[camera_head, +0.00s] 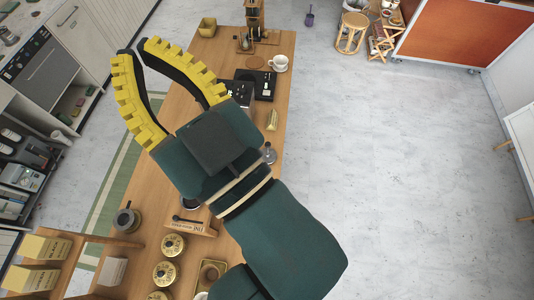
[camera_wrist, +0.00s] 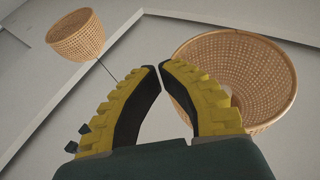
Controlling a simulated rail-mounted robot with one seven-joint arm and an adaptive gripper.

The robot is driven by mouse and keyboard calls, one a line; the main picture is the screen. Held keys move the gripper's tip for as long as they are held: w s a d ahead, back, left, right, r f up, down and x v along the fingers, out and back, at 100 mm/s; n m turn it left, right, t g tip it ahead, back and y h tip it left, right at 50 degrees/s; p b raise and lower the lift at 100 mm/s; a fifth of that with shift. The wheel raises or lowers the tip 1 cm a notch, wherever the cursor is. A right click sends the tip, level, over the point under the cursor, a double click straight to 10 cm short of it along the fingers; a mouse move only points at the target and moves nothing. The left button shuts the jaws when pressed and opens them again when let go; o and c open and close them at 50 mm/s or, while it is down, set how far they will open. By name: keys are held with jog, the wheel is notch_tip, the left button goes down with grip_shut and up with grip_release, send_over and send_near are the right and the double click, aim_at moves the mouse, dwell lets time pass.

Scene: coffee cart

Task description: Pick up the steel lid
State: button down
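I cannot single out the steel lid for certain. A small shiny steel piece (camera_head: 270,154) stands near the right edge of the wooden counter, beside my arm, which may hide part of it. A round grey metal pot (camera_head: 126,220) stands at the lower left of the counter. My gripper (camera_head: 134,48) is raised over the counter's left side, well apart from both. In the wrist view, my gripper (camera_wrist: 158,68) points upward, with no lid in sight.
The wooden counter (camera_head: 283,75) holds a white cup (camera_head: 278,63), a black scale (camera_head: 264,84) and several round gold tins (camera_head: 173,246). A wooden shelf with boxes (camera_head: 47,247) stands at lower left. Woven lampshades (camera_wrist: 75,36) hang overhead.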

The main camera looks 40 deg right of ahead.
grip_release()
dwell(0.4)
